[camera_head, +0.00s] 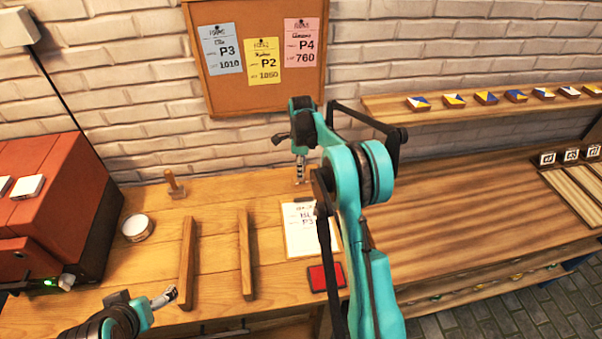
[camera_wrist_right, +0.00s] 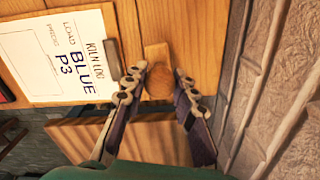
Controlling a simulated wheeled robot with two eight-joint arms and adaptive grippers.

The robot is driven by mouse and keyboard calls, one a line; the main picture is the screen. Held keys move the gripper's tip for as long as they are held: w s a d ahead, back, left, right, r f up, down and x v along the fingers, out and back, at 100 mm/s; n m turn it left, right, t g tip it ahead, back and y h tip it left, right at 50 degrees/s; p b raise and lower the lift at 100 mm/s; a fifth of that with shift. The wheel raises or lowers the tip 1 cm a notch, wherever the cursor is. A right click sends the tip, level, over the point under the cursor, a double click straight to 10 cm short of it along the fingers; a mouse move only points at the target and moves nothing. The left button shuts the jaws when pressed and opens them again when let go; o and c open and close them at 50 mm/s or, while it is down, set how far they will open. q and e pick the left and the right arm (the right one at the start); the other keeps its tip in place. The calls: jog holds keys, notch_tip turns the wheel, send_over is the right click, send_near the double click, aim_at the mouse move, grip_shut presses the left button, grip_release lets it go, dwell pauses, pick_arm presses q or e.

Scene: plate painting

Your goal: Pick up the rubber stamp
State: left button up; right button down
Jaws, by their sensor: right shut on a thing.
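The rubber stamp (camera_wrist_right: 157,58), a pale wooden block with a rounded handle, shows between the fingers of my right gripper (camera_wrist_right: 160,75) in the right wrist view. My right gripper (camera_head: 300,168) is shut on it near the back of the bench, just beyond the clipboard; in the head view the stamp is tiny and mostly hidden. Whether it touches the bench is unclear. My left gripper (camera_head: 167,297) is low at the left front, away from the stamp; its finger gap is too small to judge.
The clipboard sheet (camera_head: 300,238) reads BLUE P3 in the wrist view (camera_wrist_right: 55,60). A red pad (camera_head: 326,277) lies in front. Two wooden rails (camera_head: 187,262), a round tin (camera_head: 137,227) and a wooden-handled item (camera_head: 175,184) stand left.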

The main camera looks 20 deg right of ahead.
jog(key=s+d+r+p, duration=0.2)
jog(key=s+d+r, duration=0.4)
jog(key=s+r, duration=0.2)
jog(key=shift+s+d+r+p, duration=0.15)
jog(key=shift+s+d+p, duration=0.2)
jog(key=shift+s, duration=0.45)
jog(key=c, duration=2.1)
grip_release()
jog(key=shift+c, duration=0.6)
jog(key=shift+o, duration=0.5)
